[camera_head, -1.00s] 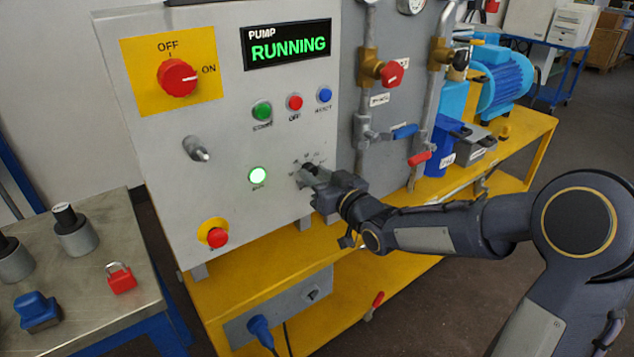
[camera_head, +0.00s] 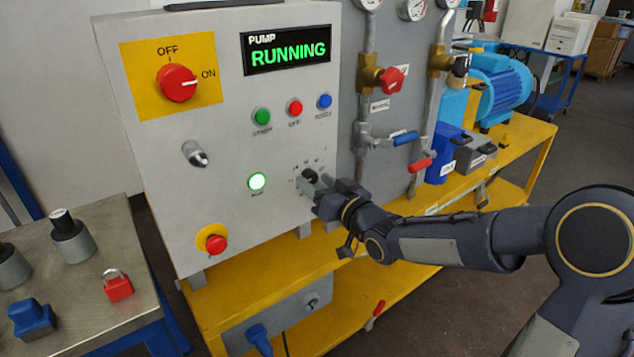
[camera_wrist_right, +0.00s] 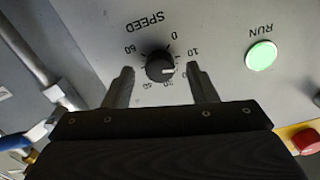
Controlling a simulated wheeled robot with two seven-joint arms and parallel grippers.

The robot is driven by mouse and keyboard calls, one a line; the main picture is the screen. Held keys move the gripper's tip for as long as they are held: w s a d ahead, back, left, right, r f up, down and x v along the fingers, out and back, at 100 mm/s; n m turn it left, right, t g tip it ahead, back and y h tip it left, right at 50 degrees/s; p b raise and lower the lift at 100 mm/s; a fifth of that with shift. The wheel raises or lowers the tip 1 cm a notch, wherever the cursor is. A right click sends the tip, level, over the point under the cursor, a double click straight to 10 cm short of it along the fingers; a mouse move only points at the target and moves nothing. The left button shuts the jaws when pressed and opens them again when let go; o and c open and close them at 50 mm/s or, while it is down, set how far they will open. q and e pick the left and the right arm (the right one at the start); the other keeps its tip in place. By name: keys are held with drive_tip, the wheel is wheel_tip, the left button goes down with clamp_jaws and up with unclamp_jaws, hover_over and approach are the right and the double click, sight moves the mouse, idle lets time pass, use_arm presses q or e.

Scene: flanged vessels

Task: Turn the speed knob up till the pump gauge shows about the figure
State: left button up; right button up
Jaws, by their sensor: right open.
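The black speed knob (camera_head: 309,175) sits low on the grey panel, and it also shows in the right wrist view (camera_wrist_right: 159,65). Its white line points to the right there, near the mark after 10. My right gripper (camera_head: 316,188) is at the knob, with its jaws (camera_wrist_right: 160,74) open and one finger on either side, apart from it. The gauges (camera_head: 412,8) at the top edge are cut off, and I cannot read them. The pump display (camera_head: 288,46) reads RUNNING. My left gripper is not in view.
The lit green RUN lamp (camera_head: 257,181) is left of the knob. A red emergency button (camera_head: 215,243) is lower left. Pipes with a red valve handle (camera_head: 392,79) and a blue lever (camera_head: 404,138) stand right of the panel. A metal table (camera_head: 85,270) is at left.

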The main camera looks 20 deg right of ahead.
drive_tip(key=v, duration=0.7)
drive_tip(key=shift+s+d, duration=0.1)
drive_tip(key=shift+d, duration=0.05)
drive_tip(key=s+d+f+m+g+h, duration=0.2)
drive_tip(key=s+d+g+h, duration=0.1)
drive_tip(key=s, duration=0.3)
drive_tip(key=s+d+f+m+g+h, duration=0.1)
drive_tip(key=s+d+f+g+h, duration=0.15)
drive_tip(key=s, duration=0.35)
drive_tip(key=s+a+f+g+y, duration=0.1)
drive_tip(key=s+a+f+g, duration=0.15)
drive_tip(key=s, duration=0.45)
drive_tip(key=s+a+f+g+y, duration=0.2)
drive_tip(key=s+f+g, duration=0.1)
drive_tip(key=s, duration=0.5)
wheel_tip(320, 180, up, 15)
drive_tip(key=p, duration=1.5)
drive_tip(key=shift+s+a, duration=0.25)
drive_tip(key=shift+s, duration=0.2)
